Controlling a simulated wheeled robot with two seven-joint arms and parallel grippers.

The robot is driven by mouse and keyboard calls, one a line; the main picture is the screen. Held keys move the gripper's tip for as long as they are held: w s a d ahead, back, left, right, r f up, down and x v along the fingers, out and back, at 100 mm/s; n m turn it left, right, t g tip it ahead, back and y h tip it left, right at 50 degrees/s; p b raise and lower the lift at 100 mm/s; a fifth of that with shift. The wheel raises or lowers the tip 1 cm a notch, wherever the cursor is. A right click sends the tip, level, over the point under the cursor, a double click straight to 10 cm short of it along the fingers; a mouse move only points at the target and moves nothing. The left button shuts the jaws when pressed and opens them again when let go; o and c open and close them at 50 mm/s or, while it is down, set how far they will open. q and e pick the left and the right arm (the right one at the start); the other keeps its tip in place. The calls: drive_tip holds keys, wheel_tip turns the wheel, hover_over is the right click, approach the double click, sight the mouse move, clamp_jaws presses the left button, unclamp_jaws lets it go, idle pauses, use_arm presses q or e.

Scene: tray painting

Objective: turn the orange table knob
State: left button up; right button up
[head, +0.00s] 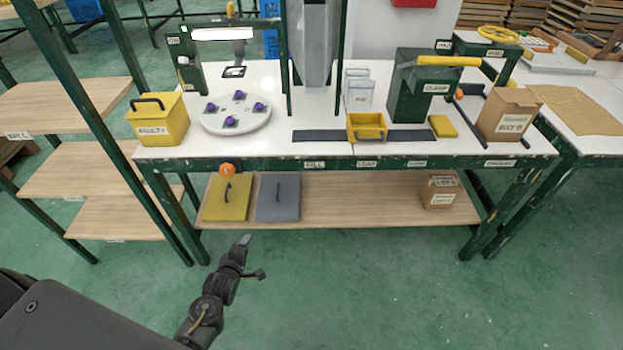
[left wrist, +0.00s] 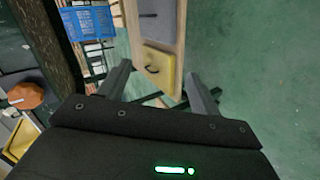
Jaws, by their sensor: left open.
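The orange table knob (head: 227,169) is on the front edge of the white worktable (head: 300,149), left of the "FILL" label. It also shows in the left wrist view as an orange faceted knob (left wrist: 26,95) at the left edge. My left gripper (head: 253,257) is in front of the table, below the knob and slightly to its right in the head view, apart from it. In the left wrist view its two fingers (left wrist: 160,86) are spread with nothing between them. My right gripper is in neither view.
The lower shelf (head: 350,200) holds a yellow panel (head: 228,197), a grey panel (head: 278,197) and a small carton (head: 441,191). A yellow "FAULTY" box (head: 160,120) and a round tray (head: 236,118) stand above. Green floor is clear in front.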

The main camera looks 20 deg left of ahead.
use_arm(q)
drive_tip(key=w+a+r+n+t+y+b, duration=0.1)
drive_tip(key=w+a+r+n+t+b, duration=0.1)
drive_tip(key=r+n, duration=0.2)
drive_tip(key=w+a+r+n+t+y+b, duration=0.1)
drive_tip(key=w+a+r+n+b, duration=0.15)
drive_tip(key=r, duration=0.25)
drive_tip(key=n+t+y+b, duration=0.1)
drive_tip(key=n+t+b, duration=0.2)
drive_tip(key=n, duration=0.3)
approach(226, 174)
drive_tip(key=x, duration=0.8)
drive_tip(key=shift+w+b, duration=0.35)
drive_tip(key=shift+b, duration=0.05)
drive_tip(key=shift+w+a, duration=0.15)
drive_tip(key=shift+w, duration=0.15)
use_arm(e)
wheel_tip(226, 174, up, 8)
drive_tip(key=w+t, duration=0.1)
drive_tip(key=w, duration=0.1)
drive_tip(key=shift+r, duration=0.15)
use_arm(q)
drive_tip(key=shift+c, duration=0.3)
drive_tip(key=shift+r, duration=0.1)
drive_tip(key=c, duration=0.9)
